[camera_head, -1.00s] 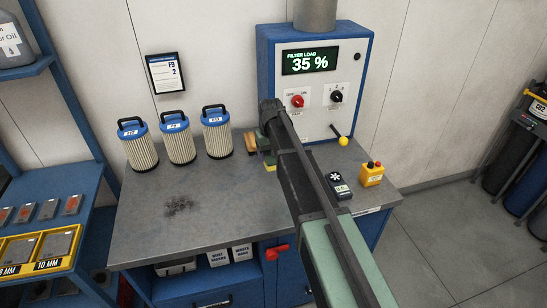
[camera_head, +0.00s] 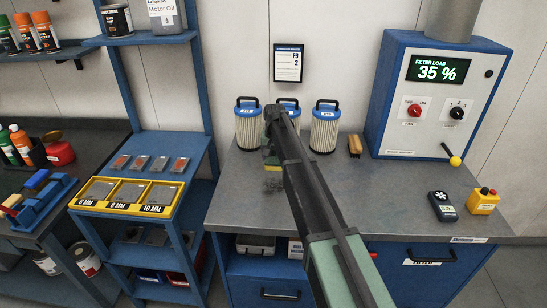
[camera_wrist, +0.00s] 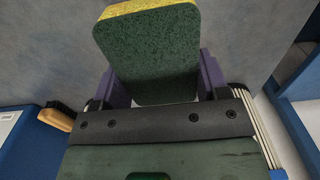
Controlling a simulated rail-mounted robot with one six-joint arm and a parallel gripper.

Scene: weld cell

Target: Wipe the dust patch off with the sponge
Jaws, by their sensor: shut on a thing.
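My gripper (camera_wrist: 160,78) is shut on a sponge (camera_wrist: 150,50), green with a yellow layer, held between its two purple fingers in the wrist view. In the head view the sponge (camera_head: 270,160) shows only in part, beside my arm, in front of the filter canisters. The dust patch (camera_head: 273,186) is a dark smudge on the grey metal bench (camera_head: 400,185). It lies just below the sponge in the head view, partly hidden by my arm. I cannot tell whether the sponge touches the bench.
Blue-topped filter canisters (camera_head: 325,128) stand at the bench's back edge, close behind my gripper. A filter-load control box (camera_head: 440,95), a dark meter (camera_head: 442,206) and a yellow button box (camera_head: 484,201) occupy the right side.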

